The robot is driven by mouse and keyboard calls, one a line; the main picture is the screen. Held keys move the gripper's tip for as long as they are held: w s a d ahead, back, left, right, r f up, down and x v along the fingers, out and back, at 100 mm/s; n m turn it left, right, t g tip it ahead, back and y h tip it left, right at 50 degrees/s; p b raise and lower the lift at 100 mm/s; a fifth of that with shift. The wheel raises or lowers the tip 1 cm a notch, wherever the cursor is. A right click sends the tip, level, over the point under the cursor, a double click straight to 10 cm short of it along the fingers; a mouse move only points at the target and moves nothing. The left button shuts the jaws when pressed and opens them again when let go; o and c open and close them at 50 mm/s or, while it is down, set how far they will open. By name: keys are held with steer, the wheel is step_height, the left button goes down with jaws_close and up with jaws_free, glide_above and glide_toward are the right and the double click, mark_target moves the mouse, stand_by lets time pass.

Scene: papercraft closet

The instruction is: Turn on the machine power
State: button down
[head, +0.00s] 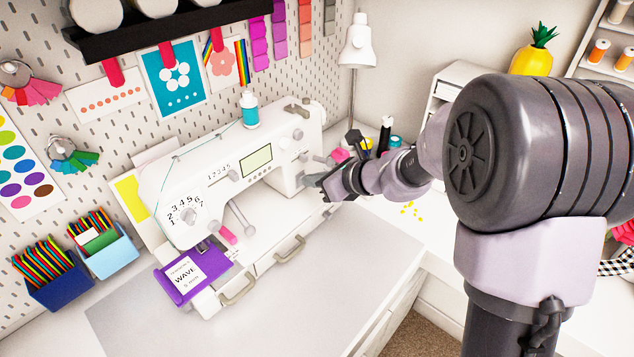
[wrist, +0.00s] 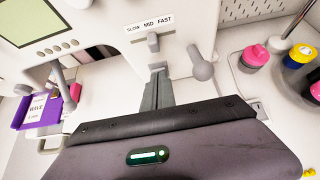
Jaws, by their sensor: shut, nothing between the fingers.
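The machine is a white sewing machine (head: 235,165) with a greenish screen (head: 257,159), standing on the desk by the pegboard. In the wrist view its front (wrist: 110,20) is close, with a slider (wrist: 152,42) under a SLOW MID FAST label and a knobbed lever (wrist: 203,66). My gripper (head: 324,184) is at the right end of the machine. In the wrist view, my gripper (wrist: 157,72) is shut and empty, its tips just below the slider; I cannot tell if they touch the machine. I cannot identify a power switch.
Pink, yellow and blue spools or bottles (wrist: 255,56) stand right of my gripper. A purple box (head: 194,273) lies at the machine's left end. A white lamp (head: 358,45) stands behind. The grey mat (head: 330,265) in front is clear.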

steer(key=r+p, duration=0.1)
steer(key=p, duration=0.2)
steer(key=shift+w+a+r, duration=0.1)
steer(key=shift+w+a, duration=0.05)
steer(key=shift+w+a+g+h+p, duration=0.15)
steer(key=shift+g+h+p, duration=0.15)
steer(key=shift+p, duration=0.3)
steer(key=shift+f+b, duration=0.35)
steer(key=shift+f, duration=0.1)
steer(key=shift+r+p, duration=0.6)
steer(key=shift+r, duration=0.25)
